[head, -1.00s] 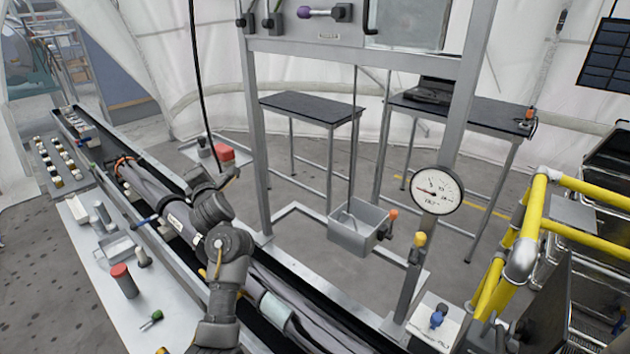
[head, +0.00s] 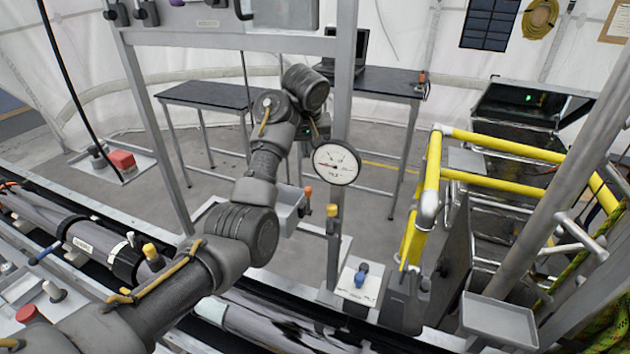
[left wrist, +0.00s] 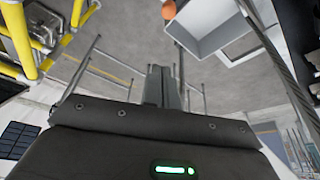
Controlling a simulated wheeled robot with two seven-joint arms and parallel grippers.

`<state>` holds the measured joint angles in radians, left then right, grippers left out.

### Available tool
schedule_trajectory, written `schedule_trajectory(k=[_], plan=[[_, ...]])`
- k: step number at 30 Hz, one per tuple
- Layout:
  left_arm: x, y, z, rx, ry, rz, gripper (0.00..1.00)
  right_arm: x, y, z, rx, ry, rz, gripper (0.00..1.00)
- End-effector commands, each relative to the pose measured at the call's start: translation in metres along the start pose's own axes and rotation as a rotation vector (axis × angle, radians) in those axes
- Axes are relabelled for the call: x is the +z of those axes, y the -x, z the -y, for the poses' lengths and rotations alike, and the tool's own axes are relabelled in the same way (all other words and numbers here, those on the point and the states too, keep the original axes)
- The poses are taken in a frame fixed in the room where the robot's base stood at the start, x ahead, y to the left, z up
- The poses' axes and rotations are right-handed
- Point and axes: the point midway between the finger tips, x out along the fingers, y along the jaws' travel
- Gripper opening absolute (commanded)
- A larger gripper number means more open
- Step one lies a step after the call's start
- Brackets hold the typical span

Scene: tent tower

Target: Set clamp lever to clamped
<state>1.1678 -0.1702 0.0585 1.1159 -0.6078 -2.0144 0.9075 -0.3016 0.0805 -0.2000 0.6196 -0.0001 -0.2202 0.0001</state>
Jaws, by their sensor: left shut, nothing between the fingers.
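I cannot tell which lever is the clamp lever. A yellow-tipped lever (head: 333,211) stands on the post below the round dial gauge (head: 336,164). An orange-tipped lever (head: 308,193) is beside the grey bin (head: 287,212); its orange tip also shows at the top of the left wrist view (left wrist: 169,12). A blue-knobbed lever (head: 361,272) sits on a white plate lower down. My left gripper (head: 316,132) is raised just above and left of the gauge in the picture, partly hidden by its wrist. Its fingers (left wrist: 162,88) are shut and empty, touching no lever. My right gripper is out of view.
A metal frame post (head: 345,90) rises close to my left gripper. Yellow railings (head: 430,190) stand to the right. Dark tables (head: 215,95) are behind. A trough with thick grey pipe (head: 95,240) runs along the front left.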

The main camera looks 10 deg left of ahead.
Motion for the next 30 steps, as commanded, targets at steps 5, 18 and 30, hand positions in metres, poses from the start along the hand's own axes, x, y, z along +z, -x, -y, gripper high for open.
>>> schedule_trajectory(k=[5, 18, 30], plan=[[0.0, 0.0, -0.001, 0.002, 0.001, -0.001, 0.0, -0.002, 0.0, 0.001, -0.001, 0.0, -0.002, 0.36], [-0.001, -0.042, 0.0, -0.001, 0.003, 0.003, 0.0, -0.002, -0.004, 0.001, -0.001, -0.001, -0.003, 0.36], [0.008, -0.094, -0.003, 0.007, 0.001, 0.001, 0.0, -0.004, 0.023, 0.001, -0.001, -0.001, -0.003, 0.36]])
